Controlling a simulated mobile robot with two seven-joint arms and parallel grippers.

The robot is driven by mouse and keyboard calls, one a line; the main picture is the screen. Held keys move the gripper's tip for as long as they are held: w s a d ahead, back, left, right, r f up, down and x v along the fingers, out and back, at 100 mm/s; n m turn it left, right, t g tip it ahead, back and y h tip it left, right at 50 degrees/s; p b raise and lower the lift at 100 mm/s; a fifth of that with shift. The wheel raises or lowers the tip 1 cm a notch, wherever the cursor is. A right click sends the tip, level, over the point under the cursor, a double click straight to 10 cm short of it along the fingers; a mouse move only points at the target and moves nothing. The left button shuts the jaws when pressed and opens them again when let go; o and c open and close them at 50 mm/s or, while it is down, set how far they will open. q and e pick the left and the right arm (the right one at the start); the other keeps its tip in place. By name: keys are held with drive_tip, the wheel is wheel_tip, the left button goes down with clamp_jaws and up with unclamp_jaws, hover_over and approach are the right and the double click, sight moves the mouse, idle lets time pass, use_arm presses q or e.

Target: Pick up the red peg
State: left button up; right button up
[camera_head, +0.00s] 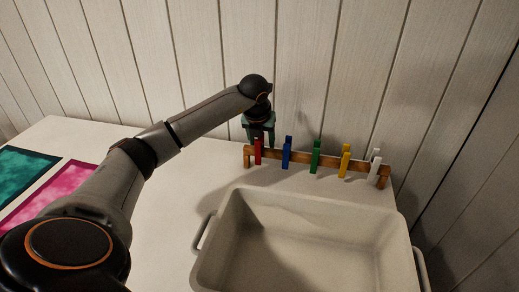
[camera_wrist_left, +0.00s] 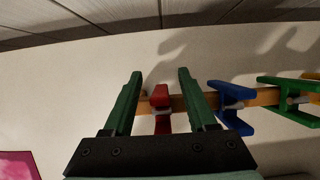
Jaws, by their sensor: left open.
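The red peg (camera_head: 258,152) hangs at the left end of a wooden rack (camera_head: 330,166) in the head view. In the left wrist view the red peg (camera_wrist_left: 161,103) shows between the two green fingers of my left gripper (camera_wrist_left: 157,88). The fingers stand open, one on each side of it, with gaps visible. In the head view my left gripper (camera_head: 259,134) is directly above the red peg and hides its top. My right gripper is in neither view.
Blue (camera_head: 287,153), green (camera_head: 316,157), yellow (camera_head: 345,161) and white (camera_head: 374,168) pegs follow along the rack. A large beige bin (camera_head: 225,262) stands in front of it. Teal (camera_head: 22,175) and pink (camera_head: 62,188) cloths lie at the left. A panelled wall (camera_head: 210,50) is behind.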

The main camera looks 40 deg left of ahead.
use_arm(q)
clamp_jaws()
idle(0.5)
